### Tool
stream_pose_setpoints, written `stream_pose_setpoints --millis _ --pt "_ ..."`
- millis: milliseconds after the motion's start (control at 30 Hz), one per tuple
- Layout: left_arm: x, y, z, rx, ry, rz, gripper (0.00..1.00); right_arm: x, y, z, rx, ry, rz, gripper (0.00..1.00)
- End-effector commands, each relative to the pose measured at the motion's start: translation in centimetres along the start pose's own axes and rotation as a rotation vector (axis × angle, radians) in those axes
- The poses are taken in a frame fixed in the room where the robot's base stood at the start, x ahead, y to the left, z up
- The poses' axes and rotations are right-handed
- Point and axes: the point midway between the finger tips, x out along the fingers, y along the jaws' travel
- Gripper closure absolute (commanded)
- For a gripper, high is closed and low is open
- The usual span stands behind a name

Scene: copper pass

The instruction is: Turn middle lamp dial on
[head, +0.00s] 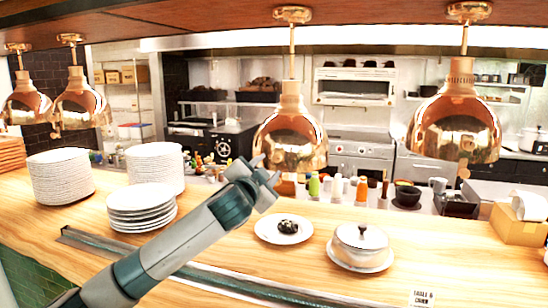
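Copper heat lamps hang in a row over the wooden counter. The middle lamp (290,132) hangs near the centre of the head view, its shiny dome on a rod from the ceiling beam. I cannot make out its dial. My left gripper (270,169) is just below and left of this dome, overlapping its lower left rim in the picture. Its fingers look apart, with nothing seen between them. I cannot tell whether it touches the lamp. The right lamp (455,128) has a small copper piece below its rim. My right gripper is out of view.
More copper lamps (80,105) hang at left. Bottles (362,190) stand behind the counter.

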Motion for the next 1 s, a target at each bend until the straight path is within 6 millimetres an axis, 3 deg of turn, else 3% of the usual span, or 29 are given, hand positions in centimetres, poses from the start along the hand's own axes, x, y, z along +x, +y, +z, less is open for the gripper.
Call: stream_pose_setpoints --millis 200,500,1000 --pt "3.2 -0.1 -0.2 0.000 -0.002 0.001 0.60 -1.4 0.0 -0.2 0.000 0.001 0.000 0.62" --pt "6.2 0.0 -0.1 0.000 0.000 0.001 0.60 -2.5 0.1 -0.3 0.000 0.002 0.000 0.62" --pt "7.0 0.1 0.0 0.000 0.000 0.001 0.60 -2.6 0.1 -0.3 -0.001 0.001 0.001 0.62"
